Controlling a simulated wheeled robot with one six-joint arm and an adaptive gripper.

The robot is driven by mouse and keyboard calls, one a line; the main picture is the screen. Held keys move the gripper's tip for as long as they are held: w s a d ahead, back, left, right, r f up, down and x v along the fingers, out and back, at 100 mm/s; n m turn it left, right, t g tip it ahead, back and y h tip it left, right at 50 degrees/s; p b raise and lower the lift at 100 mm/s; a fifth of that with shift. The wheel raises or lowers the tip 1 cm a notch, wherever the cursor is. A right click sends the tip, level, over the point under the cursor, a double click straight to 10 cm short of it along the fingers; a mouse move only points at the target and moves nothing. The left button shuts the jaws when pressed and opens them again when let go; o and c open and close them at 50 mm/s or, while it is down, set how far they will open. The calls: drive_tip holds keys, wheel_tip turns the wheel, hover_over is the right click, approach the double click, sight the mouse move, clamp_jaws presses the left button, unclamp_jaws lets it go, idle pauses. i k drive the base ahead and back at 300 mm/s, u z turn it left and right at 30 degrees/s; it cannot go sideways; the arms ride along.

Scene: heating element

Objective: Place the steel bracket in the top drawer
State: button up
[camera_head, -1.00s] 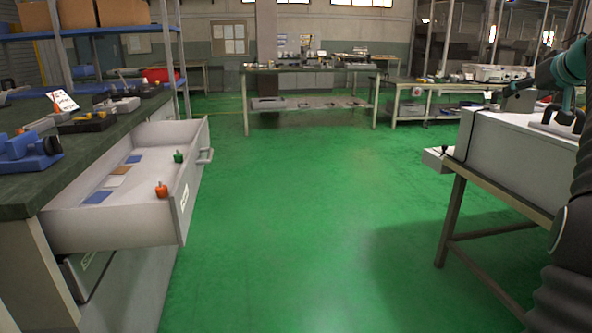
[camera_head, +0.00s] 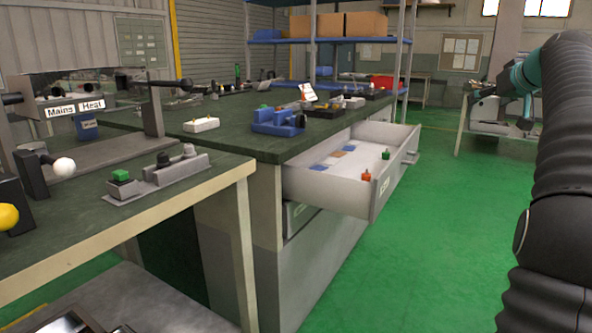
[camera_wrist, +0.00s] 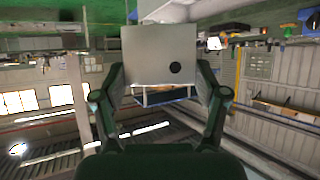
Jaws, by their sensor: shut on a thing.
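My gripper (camera_wrist: 160,78) is shut on the steel bracket (camera_wrist: 150,52), a flat grey plate with a dark round hole, in the wrist view. Its fingers grip the plate from both sides. In the head view my arm is at the right, and I cannot make out the bracket there. The top drawer (camera_head: 332,196) is pulled open from the dark-topped bench, right of the middle in the head view. It holds a red-orange piece (camera_head: 366,175), a green piece (camera_head: 386,154) and several flat blue and tan pieces. My gripper is well apart from the drawer.
The bench top (camera_head: 225,143) carries a blue vise-like device (camera_head: 277,121) and other small items. A nearer table (camera_head: 150,215) with a Mains Heat panel (camera_head: 75,108) stands at the left. Green floor (camera_head: 440,240) is open right of the drawer.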

sight(340, 172)
drive_tip(key=u, duration=0.5)
drive_tip(key=i, duration=1)
